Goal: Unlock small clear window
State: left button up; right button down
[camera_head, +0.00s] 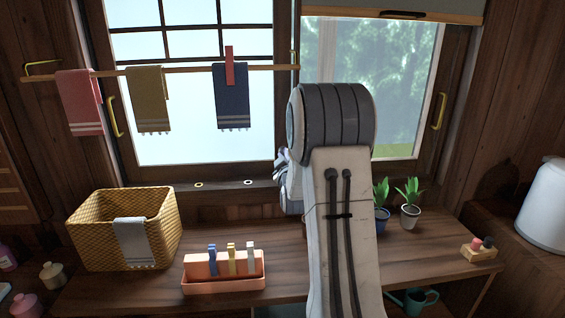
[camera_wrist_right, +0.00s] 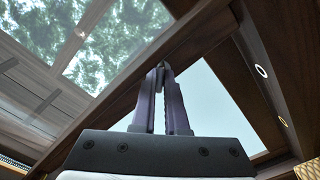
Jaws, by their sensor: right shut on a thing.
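The clear window (camera_head: 405,75) without bars is behind my right arm, with trees seen through its glass; it also shows in the right wrist view (camera_wrist_right: 105,45). A barred window (camera_head: 190,110) is to its left. My right gripper (camera_wrist_right: 161,70) points up at the dark frame between the panes. Its fingers are nearly together, shut on a small part at the frame that they mostly hide; it seems to be the window lock. In the head view my right arm and wrist cover this spot. My left gripper is not in view.
A wooden rod (camera_head: 190,70) with hanging cloths crosses the barred window. On the counter (camera_head: 300,262) stand a wicker basket (camera_head: 95,235), a pink box with clothespins (camera_head: 225,283) and a potted plant (camera_head: 410,215). A yellow handle (camera_head: 439,111) is on the right frame.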

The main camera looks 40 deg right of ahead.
jog(key=shift+f+m+b, duration=0.15)
jog(key=shift+m+b, duration=2.9)
jog(key=shift+m, duration=1.15)
jog(key=c, duration=1.2)
grip_release()
